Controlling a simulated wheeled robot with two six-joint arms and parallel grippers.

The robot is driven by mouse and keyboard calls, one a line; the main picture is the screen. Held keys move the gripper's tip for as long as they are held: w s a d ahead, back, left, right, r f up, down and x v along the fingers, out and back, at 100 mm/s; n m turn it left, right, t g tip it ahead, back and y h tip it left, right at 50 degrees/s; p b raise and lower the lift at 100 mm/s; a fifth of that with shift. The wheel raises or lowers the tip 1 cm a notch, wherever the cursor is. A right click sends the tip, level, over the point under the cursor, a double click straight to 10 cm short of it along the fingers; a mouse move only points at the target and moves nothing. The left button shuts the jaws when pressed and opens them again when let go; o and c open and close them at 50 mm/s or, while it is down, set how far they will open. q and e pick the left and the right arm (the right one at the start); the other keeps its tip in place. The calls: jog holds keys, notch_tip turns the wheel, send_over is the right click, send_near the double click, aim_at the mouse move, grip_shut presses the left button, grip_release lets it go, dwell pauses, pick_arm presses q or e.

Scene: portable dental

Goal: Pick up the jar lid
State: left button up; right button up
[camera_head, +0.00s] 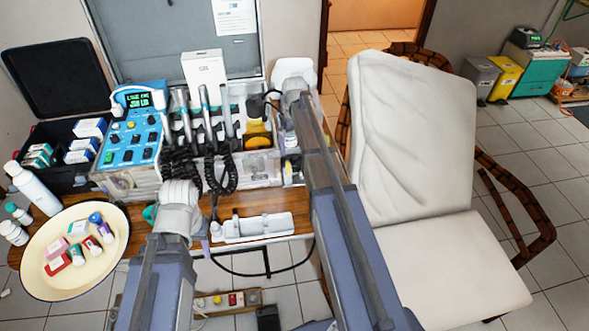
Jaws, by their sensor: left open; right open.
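I cannot pick out the jar lid for certain. My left gripper (179,192) is over the front edge of the wooden table, in front of the blue control unit (132,140). A teal item (150,213) shows just beside it, partly hidden by my arm. My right gripper (291,88) is over the right end of the open equipment case, near a yellow item (257,135) in a compartment. Both grippers are open, and I see nothing held. My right arm hides part of the case's right end.
A cream round tray (63,284) with several small boxes and bottles is at left, with white bottles (36,190) beside it. Corded handpieces (205,105) stand in the case. A white holder (253,228) lies at the table's front. A white chair (412,140) stands right.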

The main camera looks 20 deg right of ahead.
aim_at(295, 158)
pick_arm(q)
jog(key=shift+f, duration=0.4)
pick_arm(e)
jog(key=shift+f, duration=0.4)
notch_tip(295, 158, down, 6)
jog(key=b, duration=0.6)
jog(key=shift+f, duration=0.15)
pick_arm(q)
notch_tip(295, 158, down, 6)
jog(key=shift+f, duration=0.1)
pick_arm(e)
jog(key=c, duration=1)
pick_arm(q)
jog(key=shift+r, duration=0.2)
pick_arm(e)
jog(key=shift+r, duration=0.3)
pick_arm(q)
notch_tip(295, 158, up, 18)
jog(key=p, duration=1.7)
jog(key=shift+f+p, duration=0.15)
jog(key=shift+p, duration=0.25)
pick_arm(e)
notch_tip(295, 158, up, 18)
jog(key=shift+f, duration=0.2)
